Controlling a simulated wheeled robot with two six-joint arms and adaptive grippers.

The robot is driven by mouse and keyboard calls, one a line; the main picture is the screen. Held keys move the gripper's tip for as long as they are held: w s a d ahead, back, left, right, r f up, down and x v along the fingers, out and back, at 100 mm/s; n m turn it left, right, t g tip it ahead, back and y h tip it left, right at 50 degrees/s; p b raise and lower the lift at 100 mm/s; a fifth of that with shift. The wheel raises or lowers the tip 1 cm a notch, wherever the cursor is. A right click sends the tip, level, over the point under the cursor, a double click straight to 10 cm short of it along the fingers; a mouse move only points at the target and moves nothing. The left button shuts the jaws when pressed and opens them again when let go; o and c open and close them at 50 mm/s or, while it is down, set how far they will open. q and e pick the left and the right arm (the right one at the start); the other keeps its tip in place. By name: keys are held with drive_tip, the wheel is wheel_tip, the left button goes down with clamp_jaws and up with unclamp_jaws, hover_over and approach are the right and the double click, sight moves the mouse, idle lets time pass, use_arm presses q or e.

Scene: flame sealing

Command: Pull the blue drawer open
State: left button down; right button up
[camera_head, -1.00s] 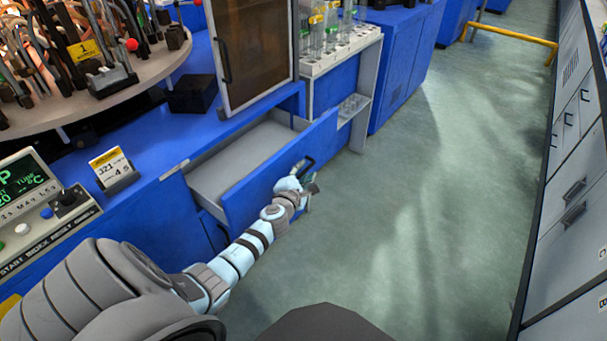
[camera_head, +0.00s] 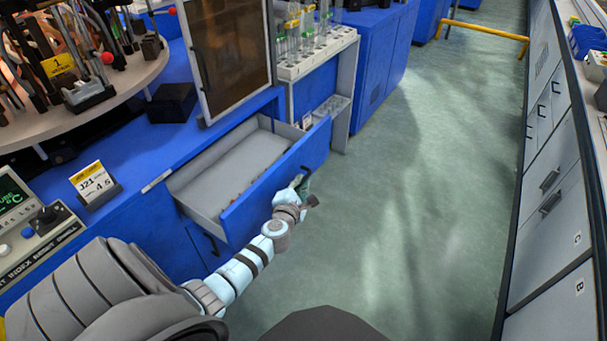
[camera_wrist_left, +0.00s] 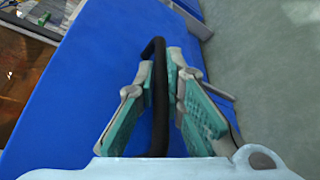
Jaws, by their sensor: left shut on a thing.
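The blue drawer (camera_head: 267,198) stands open in the blue bench, and its grey inside shows in the head view. Small items lie along the inner side of its front; they are too small to make out. My left gripper (camera_head: 303,184) is at the drawer's front. In the left wrist view the black bar handle (camera_wrist_left: 158,80) runs between the teal finger pads of the left gripper (camera_wrist_left: 172,88), which are closed on it. The blue drawer front (camera_wrist_left: 80,90) fills the left of that view. My right gripper is not in view.
A cabinet with a dark door (camera_head: 232,55) stands on the bench above the drawer. A tube rack (camera_head: 312,55) is beside it. Green floor (camera_head: 400,200) is clear to the right, up to a grey cabinet row (camera_head: 550,220).

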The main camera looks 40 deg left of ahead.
use_arm(q)
drive_tip(key=shift+a+f, duration=0.1)
drive_tip(key=shift+a, duration=0.05)
drive_tip(key=c, duration=1.7)
unclamp_jaws()
drive_tip(key=shift+s, duration=0.1)
drive_tip(key=v, duration=1.2)
